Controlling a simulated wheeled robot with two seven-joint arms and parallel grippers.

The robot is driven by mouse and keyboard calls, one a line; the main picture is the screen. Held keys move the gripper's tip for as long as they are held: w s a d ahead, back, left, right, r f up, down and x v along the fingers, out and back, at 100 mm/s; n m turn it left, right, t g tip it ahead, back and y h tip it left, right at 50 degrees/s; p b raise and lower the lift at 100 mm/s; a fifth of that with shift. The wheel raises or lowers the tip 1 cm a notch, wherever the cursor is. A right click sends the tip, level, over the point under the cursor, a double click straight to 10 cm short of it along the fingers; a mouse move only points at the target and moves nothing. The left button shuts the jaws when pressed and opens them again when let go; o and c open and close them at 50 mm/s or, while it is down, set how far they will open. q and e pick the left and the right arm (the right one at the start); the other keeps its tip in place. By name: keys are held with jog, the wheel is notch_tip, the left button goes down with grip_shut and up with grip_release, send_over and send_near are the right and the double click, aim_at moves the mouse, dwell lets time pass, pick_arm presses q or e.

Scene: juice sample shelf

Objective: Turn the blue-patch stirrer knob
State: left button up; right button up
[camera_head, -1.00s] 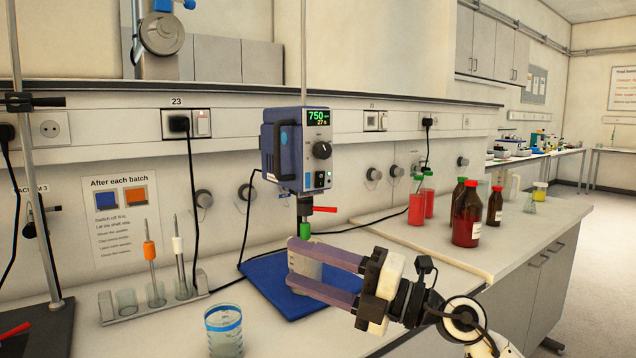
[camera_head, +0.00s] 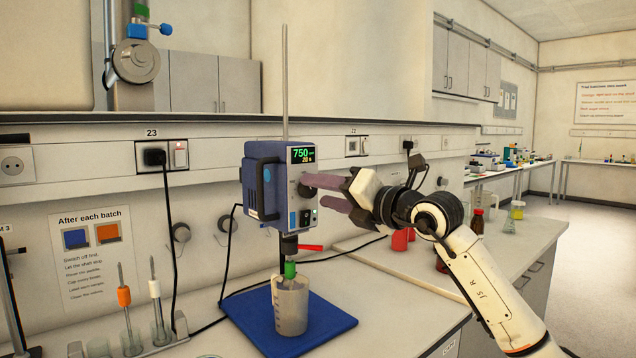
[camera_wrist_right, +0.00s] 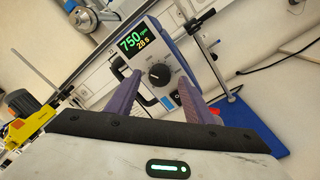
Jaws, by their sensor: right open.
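The blue stirrer (camera_head: 264,185) hangs on its rod above a beaker, and its display reads 750 and 28 s. Its black knob (camera_wrist_right: 159,74) shows whole in the right wrist view, below the display. In the head view my fingers partly cover the knob (camera_head: 306,186). A light blue patch (camera_wrist_right: 167,102) is on the stirrer's front near the knob. My right gripper (camera_wrist_right: 160,92) is open and empty, with its purple fingers on either side of the knob in that view. In the head view the right gripper (camera_head: 327,191) is at the knob's right; contact cannot be told.
The beaker (camera_head: 290,305) stands on a blue mat (camera_head: 335,322) under the stirrer. A rack with stirring rods (camera_head: 165,340) is at the lower left.

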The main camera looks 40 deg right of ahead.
jog(key=shift+w+a, duration=0.1)
jog(key=shift+w, duration=0.75)
jog(key=c, duration=1.1)
jog(key=shift+o, duration=0.3)
